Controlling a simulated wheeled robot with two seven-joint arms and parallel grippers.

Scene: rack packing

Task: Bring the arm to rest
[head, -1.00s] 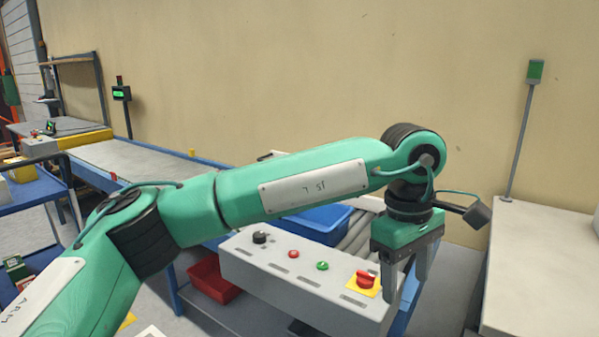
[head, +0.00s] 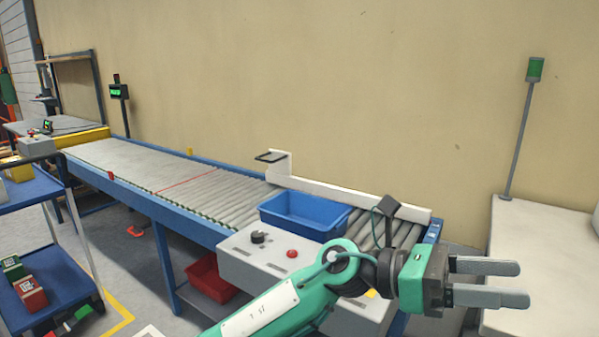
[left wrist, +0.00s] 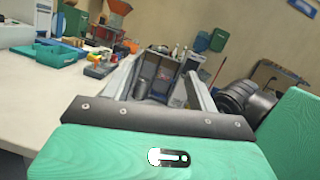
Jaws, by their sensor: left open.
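My left arm comes in from the bottom of the head view. Its gripper (head: 505,283) is at the lower right, with both grey fingers pointing right. The fingers are apart with nothing between them. They are in front of the white table at the right. In the left wrist view the gripper (left wrist: 162,80) also shows its two fingers spread and empty. The forearm covers part of the grey control box (head: 250,265). My right gripper is not in view.
A blue bin (head: 305,217) sits on the roller conveyor (head: 200,181). A red bin (head: 212,278) is below it. A white table (head: 545,250) stands at right with a lamp pole (head: 519,140). A blue cart (head: 45,285) at left holds small boxes. The wrist view shows a cluttered worktop (left wrist: 50,95).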

